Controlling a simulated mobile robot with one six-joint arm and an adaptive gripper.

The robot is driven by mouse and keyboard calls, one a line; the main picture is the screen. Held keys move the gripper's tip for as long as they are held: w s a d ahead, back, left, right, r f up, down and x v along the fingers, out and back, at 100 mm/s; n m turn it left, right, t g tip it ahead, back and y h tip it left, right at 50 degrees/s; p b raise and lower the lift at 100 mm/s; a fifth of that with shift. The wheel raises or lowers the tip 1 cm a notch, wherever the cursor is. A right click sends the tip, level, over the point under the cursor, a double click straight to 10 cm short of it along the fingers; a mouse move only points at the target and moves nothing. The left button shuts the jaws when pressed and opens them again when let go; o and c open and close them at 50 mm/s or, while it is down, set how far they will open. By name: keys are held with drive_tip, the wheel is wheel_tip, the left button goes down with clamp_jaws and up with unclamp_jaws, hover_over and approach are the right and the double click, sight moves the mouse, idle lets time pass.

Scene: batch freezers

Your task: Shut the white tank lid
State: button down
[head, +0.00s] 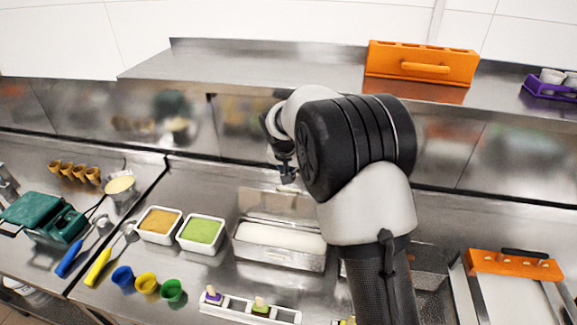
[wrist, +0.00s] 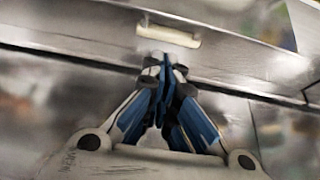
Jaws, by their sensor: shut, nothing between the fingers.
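A rectangular metal tank (head: 282,258) with white contents (head: 279,238) stands open on the counter. Its metal lid (head: 262,206) is raised along the tank's back side, tilted up. My gripper (head: 288,180) is at the top edge of the raised lid, partly hidden by my arm. In the wrist view my gripper (wrist: 166,62) has its blue fingers shut together with nothing between them. A cream handle (wrist: 168,35) on a metal panel (wrist: 90,25) shows just beyond the fingertips. I cannot tell whether they touch it.
White tubs of orange (head: 158,221) and green (head: 201,231) stuff stand left of the tank. A white holder (head: 236,308) with popsicles lies in front. A steel shelf (head: 270,65) overhangs behind, with an orange rack (head: 421,63) on it.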

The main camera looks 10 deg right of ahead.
drive_tip(key=x, duration=0.4)
drive_tip(key=shift+w+f, duration=0.2)
drive_tip(key=shift+f, duration=0.05)
drive_tip(key=shift+a+b, duration=0.1)
drive_tip(key=shift+b, duration=0.75)
